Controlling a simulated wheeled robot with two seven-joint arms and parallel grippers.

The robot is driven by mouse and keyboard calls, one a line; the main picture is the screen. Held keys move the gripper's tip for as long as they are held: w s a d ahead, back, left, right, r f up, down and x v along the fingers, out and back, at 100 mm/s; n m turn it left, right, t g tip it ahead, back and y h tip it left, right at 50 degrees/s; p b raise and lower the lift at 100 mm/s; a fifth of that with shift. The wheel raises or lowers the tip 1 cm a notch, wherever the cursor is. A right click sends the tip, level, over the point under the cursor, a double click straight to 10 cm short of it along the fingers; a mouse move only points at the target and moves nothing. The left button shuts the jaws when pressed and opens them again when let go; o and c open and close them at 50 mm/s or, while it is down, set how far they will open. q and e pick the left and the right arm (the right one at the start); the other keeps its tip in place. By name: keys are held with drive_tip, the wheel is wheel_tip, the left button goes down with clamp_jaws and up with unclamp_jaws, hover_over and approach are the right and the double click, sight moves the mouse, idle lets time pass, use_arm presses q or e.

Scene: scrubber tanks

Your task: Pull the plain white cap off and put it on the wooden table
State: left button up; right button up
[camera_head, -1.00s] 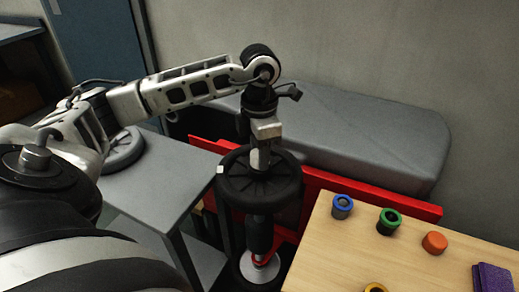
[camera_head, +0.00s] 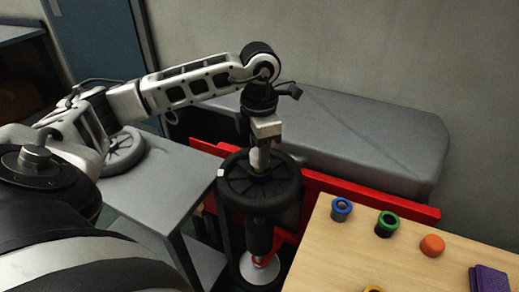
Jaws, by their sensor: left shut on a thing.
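My left gripper (camera_head: 260,158) points straight down over the hub of a black spoked disc (camera_head: 283,194). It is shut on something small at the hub. The plain white cap cannot be told apart from the pale gripper parts there, and whether a gap separates it from the disc is unclear. The wooden table (camera_head: 368,258) is at the lower right, clear of the gripper. My right gripper is out of view.
On the wooden table stand a blue ring-topped piece (camera_head: 341,209), a green one (camera_head: 387,223), an orange one (camera_head: 432,245) and a purple block (camera_head: 490,281). A grey table (camera_head: 165,190) stands left. A red rail (camera_head: 375,200) and grey padded bench (camera_head: 370,140) lie behind.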

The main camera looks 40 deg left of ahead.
use_arm(q)
drive_tip(key=shift+r, duration=0.1)
drive_tip(key=shift+r, duration=0.15)
drive_tip(key=shift+r+p, duration=2.3)
drive_tip(key=shift+r, duration=0.6)
